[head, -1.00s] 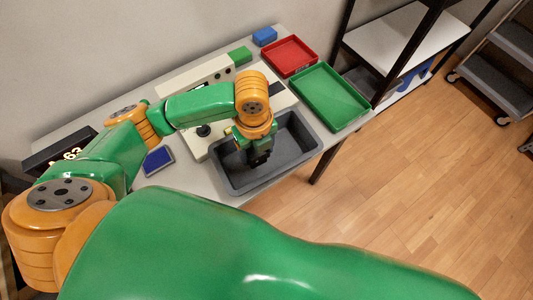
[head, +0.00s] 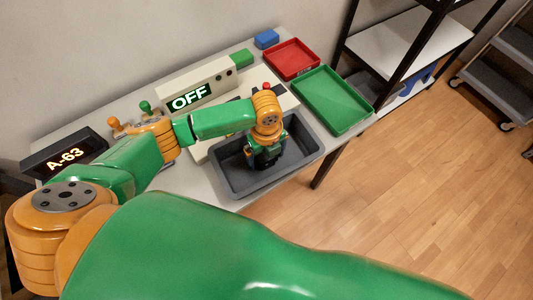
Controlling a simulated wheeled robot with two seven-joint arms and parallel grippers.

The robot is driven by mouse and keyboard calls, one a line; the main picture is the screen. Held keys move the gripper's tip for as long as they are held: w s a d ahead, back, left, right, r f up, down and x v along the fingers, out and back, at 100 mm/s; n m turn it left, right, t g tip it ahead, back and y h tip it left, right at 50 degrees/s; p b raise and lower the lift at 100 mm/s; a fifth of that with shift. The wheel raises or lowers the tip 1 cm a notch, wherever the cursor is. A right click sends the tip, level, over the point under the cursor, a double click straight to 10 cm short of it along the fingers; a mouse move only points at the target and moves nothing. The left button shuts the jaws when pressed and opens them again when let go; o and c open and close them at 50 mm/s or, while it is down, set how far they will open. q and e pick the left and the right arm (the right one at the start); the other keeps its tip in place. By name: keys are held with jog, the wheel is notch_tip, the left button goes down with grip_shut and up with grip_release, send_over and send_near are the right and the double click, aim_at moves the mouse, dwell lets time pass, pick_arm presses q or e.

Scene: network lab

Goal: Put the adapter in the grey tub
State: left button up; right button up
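The grey tub (head: 222,180) stands on the table near its front edge, to the right of the middle of the table. My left gripper (head: 262,163) points down over the inside of the tub. Its fingers are dark and small against the dark tub, and the wrist covers part of them, so I cannot tell whether they are open or shut. I cannot make out the adapter; it may be hidden by my arm or gripper. My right gripper is not in view.
A green tray (head: 338,103) and a red tray (head: 291,57) stand right of and behind the tub. A light device with an OFF display (head: 190,97) and a sign reading A-63 (head: 65,157) stand behind my arm. Blue (head: 266,38) and green (head: 241,57) blocks lie at the back.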

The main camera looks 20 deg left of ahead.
pick_arm(q)
notch_tip(320, 180, up, 12)
jog(key=p, duration=0.1)
jog(key=shift+r, duration=0.15)
jog(key=shift+s, duration=0.1)
dwell(0.4)
